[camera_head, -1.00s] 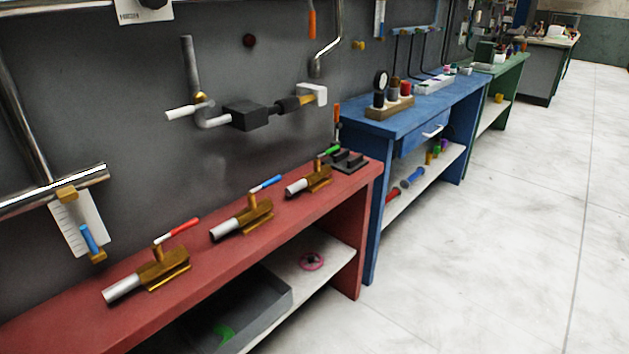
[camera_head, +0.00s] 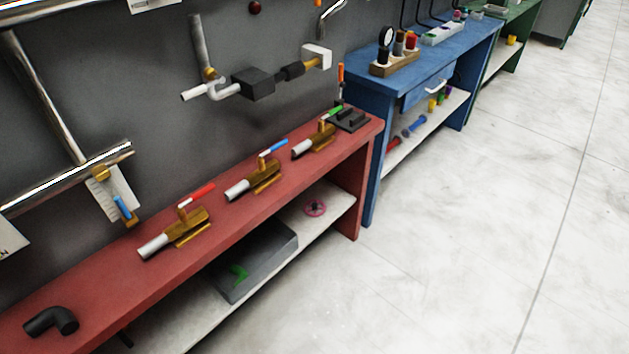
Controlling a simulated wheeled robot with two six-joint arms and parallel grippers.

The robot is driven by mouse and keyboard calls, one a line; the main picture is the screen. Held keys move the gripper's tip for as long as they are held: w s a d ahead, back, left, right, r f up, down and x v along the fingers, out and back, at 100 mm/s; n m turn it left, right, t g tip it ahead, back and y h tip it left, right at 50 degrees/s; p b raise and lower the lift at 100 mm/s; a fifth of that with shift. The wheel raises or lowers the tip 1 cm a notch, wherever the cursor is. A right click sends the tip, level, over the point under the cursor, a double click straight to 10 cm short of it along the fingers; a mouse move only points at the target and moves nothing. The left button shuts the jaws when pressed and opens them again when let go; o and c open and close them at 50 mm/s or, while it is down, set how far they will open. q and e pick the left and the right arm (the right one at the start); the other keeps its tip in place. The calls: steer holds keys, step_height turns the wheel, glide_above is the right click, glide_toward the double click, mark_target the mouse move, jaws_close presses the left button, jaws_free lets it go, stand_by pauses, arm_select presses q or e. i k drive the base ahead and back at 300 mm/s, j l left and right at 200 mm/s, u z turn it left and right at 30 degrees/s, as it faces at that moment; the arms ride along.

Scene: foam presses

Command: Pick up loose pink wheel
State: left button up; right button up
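The loose pink wheel (camera_head: 315,208) lies on the white lower shelf (camera_head: 341,199) of the red bench, near the bench's right end. It is a small ring with a hub, lying to the right of a grey bin. Neither of my grippers shows in the head view.
The red bench (camera_head: 90,297) carries several brass valves with coloured levers and a black elbow pipe (camera_head: 50,322). A grey bin (camera_head: 284,248) with a green item stands on the lower shelf. A blue bench (camera_head: 366,88) stands beyond. The pale floor (camera_head: 450,250) is clear.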

mark_target(313, 206)
steer(key=i+l+u, duration=0.3)
steer(key=i+l, duration=0.25)
steer(key=i+l+u, duration=0.1)
steer(key=l, duration=0.25)
steer(key=i+l+u, duration=0.15)
steer(key=i+l, duration=0.2)
steer(key=i+l+u, duration=0.15)
steer(key=l, duration=0.2)
steer(key=i+l+u, duration=0.15)
steer(key=l, duration=0.25)
steer(key=i+l+u, duration=0.15)
steer(key=i+l, duration=0.15)
steer(key=l, duration=0.15)
steer(key=i+l+u, duration=0.1)
steer(key=l, duration=0.3)
